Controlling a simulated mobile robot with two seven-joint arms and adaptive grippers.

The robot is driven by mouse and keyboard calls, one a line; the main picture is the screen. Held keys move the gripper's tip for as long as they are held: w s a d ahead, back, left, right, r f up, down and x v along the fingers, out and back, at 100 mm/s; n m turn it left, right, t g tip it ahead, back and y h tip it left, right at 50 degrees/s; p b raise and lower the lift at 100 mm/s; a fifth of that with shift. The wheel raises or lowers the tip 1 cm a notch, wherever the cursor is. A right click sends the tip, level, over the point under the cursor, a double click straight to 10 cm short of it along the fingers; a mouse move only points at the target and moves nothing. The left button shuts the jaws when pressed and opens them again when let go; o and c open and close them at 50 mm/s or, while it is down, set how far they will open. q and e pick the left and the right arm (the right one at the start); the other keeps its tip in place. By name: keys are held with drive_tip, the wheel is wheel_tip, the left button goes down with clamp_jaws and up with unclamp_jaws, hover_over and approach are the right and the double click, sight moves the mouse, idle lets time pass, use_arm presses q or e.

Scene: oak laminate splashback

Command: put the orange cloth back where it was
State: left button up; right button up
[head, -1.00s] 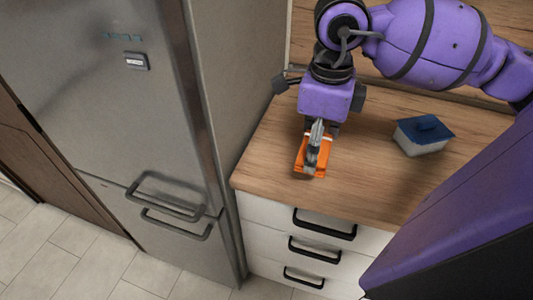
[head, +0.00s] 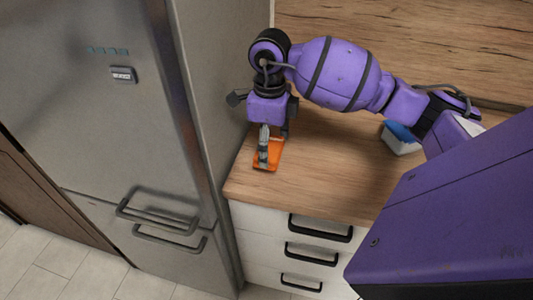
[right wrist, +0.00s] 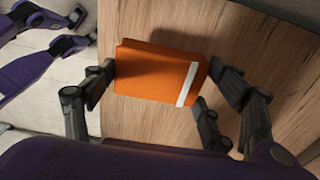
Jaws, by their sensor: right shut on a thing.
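The orange cloth (head: 274,156) is a folded pad with a white stripe, at the left end of the wooden counter near the fridge. It also shows in the right wrist view (right wrist: 150,72), between the dark fingers. My right gripper (head: 264,151) points down and is shut on the cloth. A shadow falls on the wood beside the cloth; whether the cloth touches the counter I cannot tell.
The counter (head: 325,180) has bare wood right of the cloth. A blue-lidded white box (head: 400,142) stands further right, partly hidden by my arm. The steel fridge (head: 110,140) stands left. Drawers with black handles (head: 320,228) are below the counter front.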

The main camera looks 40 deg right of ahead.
drive_tip(key=shift+w+f, duration=0.4)
drive_tip(key=shift+f, duration=0.05)
drive_tip(key=shift+w+f, duration=0.15)
drive_tip(key=shift+f, duration=0.8)
drive_tip(key=shift+w+f, duration=0.15)
drive_tip(key=shift+f, duration=0.75)
drive_tip(key=shift+f, duration=0.2)
drive_tip(key=o, duration=1.2)
